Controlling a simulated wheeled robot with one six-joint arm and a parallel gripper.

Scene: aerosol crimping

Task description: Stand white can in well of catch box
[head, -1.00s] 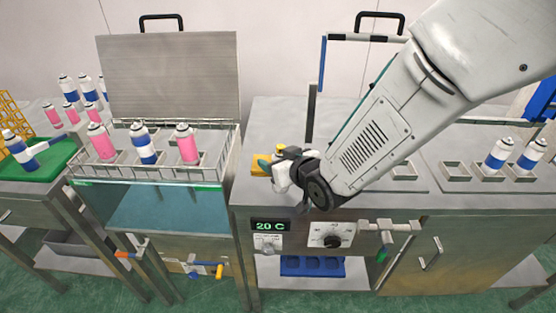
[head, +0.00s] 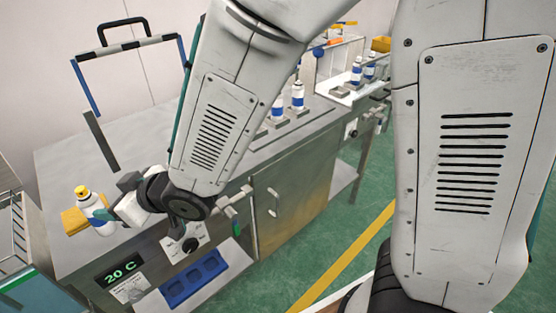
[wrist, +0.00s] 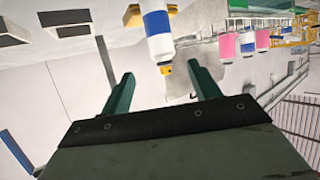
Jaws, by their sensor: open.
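A white can with a blue band and yellow top (head: 97,207) stands upright at the bench's left end, beside a yellow block (head: 74,222). It also shows upside down in the wrist view (wrist: 157,32). My gripper (head: 106,213) is at the can's right side. In the wrist view my open green fingers (wrist: 161,76) have empty space between them, and the can appears at or just past their tips; contact cannot be told. A blue tray with square wells (head: 194,279), perhaps the catch box, sits on the low shelf under the bench.
Other white and blue cans (head: 297,97) stand in metal holders along the bench's right part. A control panel reading 20 C (head: 121,270) is on the front. The green floor (head: 345,235) at right is clear.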

